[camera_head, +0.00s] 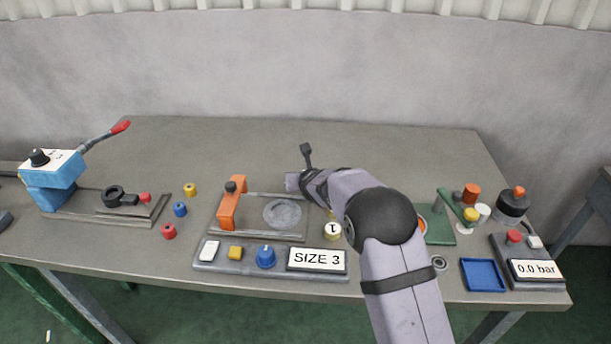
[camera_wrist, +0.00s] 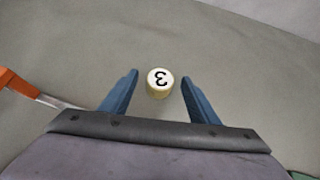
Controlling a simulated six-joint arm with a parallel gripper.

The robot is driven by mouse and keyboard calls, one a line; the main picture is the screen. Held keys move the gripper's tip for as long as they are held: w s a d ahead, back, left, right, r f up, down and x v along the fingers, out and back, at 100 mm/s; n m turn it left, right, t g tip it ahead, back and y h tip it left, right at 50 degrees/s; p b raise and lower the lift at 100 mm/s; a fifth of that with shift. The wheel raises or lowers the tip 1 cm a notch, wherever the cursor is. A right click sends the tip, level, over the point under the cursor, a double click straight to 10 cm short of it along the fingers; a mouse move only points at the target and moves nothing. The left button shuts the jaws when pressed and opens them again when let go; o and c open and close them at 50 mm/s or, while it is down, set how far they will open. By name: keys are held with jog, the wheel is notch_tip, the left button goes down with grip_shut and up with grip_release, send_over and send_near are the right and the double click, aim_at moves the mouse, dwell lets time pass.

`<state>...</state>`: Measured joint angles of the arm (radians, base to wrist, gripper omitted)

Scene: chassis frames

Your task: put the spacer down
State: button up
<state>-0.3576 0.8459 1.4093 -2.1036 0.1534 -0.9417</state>
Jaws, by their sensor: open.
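A cream, round spacer (camera_wrist: 159,84) marked 3 stands upright on the grey table in the wrist view. My gripper (camera_wrist: 160,76) is open, with one blue finger on each side of the spacer and a visible gap on both sides. Whether the fingers reach down to the spacer's height I cannot tell. In the head view my arm hides this spacer and the fingers. Another cream spacer (camera_head: 332,231) marked 1 stands just left of my arm.
A plate with a round disc (camera_head: 282,213) and an orange bracket (camera_head: 232,203) lies left of my arm. In front is a panel with a SIZE 3 display (camera_head: 317,260). A blue tray (camera_head: 482,274) is at right. The table behind my gripper is clear.

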jog(key=shift+w+f, duration=0.25)
jog(key=shift+c, duration=0.5)
jog(key=shift+r, duration=0.1)
grip_shut()
jog(key=shift+r, duration=0.15)
notch_tip(320, 180, up, 10)
jog(key=p, duration=0.7)
jog(key=shift+p, duration=0.3)
